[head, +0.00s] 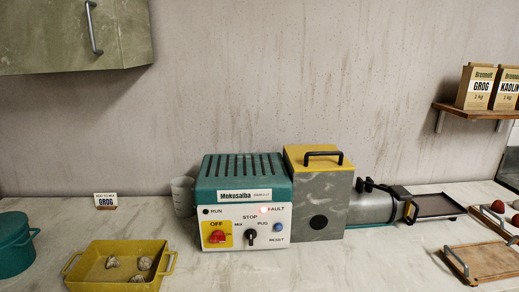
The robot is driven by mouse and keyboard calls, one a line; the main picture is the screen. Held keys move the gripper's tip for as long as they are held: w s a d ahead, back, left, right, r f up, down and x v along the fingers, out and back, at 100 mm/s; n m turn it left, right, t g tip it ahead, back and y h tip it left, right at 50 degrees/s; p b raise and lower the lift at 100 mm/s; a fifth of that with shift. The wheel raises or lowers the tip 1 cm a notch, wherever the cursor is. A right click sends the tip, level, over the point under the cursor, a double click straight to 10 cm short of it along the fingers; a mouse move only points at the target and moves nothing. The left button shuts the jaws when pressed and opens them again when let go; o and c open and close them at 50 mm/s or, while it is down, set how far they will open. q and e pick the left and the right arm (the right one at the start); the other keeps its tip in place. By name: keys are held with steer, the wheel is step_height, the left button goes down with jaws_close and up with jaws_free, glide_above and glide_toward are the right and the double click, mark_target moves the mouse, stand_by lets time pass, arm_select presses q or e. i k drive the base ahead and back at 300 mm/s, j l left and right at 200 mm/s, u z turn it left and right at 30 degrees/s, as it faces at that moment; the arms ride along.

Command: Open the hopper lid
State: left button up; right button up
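The hopper is a grey, marbled box (321,205) in the middle of the head view, with a dark round spot on its front. Its yellow lid (300,155) lies flat on top and looks closed. A black bar handle (323,154) stands on the lid. The hopper adjoins the teal and white Mokusaiba control unit (243,190), where a light glows by the FAULT label. Neither of my grippers is in view.
A yellow tray (92,259) with clay lumps and a teal pot (12,250) stand at left. A grey barrel (370,208) extends right from the hopper, towards a dark tray (438,206). A wooden board (488,262) lies front right. A cabinet (60,40) hangs upper left.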

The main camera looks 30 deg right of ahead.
mark_target(322, 157)
steer(key=z, duration=1.4)
